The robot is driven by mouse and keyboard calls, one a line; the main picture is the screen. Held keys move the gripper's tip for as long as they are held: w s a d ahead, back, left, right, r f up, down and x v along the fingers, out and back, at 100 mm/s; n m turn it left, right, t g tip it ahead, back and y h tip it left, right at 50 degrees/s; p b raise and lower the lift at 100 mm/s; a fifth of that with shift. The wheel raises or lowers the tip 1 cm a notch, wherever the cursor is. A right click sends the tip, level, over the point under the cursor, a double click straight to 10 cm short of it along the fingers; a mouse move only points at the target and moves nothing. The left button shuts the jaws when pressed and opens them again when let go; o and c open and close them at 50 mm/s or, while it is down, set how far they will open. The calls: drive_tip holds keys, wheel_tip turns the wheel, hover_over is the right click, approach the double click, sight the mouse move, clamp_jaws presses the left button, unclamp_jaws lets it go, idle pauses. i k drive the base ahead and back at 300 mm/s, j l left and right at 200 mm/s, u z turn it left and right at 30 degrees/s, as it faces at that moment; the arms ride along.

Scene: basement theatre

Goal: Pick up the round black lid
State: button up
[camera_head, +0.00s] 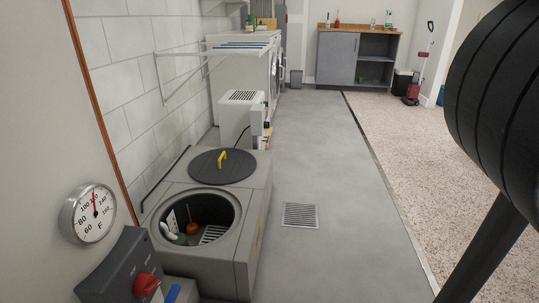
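The round black lid (208,173) lies flat on top of a grey box-shaped unit (254,212) at the lower left of the head view. A yellow handle (223,160) stands up from the lid's middle. The lid is behind a round open hole in the same unit and leaves the hole uncovered. Inside the hole are an orange-red part (192,228), a white fitting (171,226) and a slatted grate. My gripper is not in view, so its place relative to the lid does not show.
A dial gauge (94,213) and a dark box with a red knob (146,285) are at the near left. A white appliance (241,117) stands behind the lid. A wall drying rack (213,47) juts out above. Grey floor with a drain (300,215) lies clear to the right.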

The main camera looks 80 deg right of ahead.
sight(227, 166)
drive_tip(key=z, duration=1.5)
drive_tip(key=l, duration=0.45)
drive_tip(key=i+l+u, duration=0.1)
drive_tip(key=l, duration=0.25)
drive_tip(key=i+l+u, duration=0.15)
drive_tip(key=i+l, duration=0.15)
drive_tip(key=i+l+u, duration=0.1)
drive_tip(key=l, duration=0.3)
drive_tip(key=i+l+u, duration=0.1)
drive_tip(key=l, duration=0.25)
drive_tip(key=i+l+u, duration=0.15)
drive_tip(key=l, duration=0.25)
drive_tip(key=i+l+u, duration=0.15)
drive_tip(key=i, duration=0.35)
drive_tip(key=i+l+u, duration=0.2)
drive_tip(key=i, duration=0.35)
drive_tip(key=l, duration=0.1)
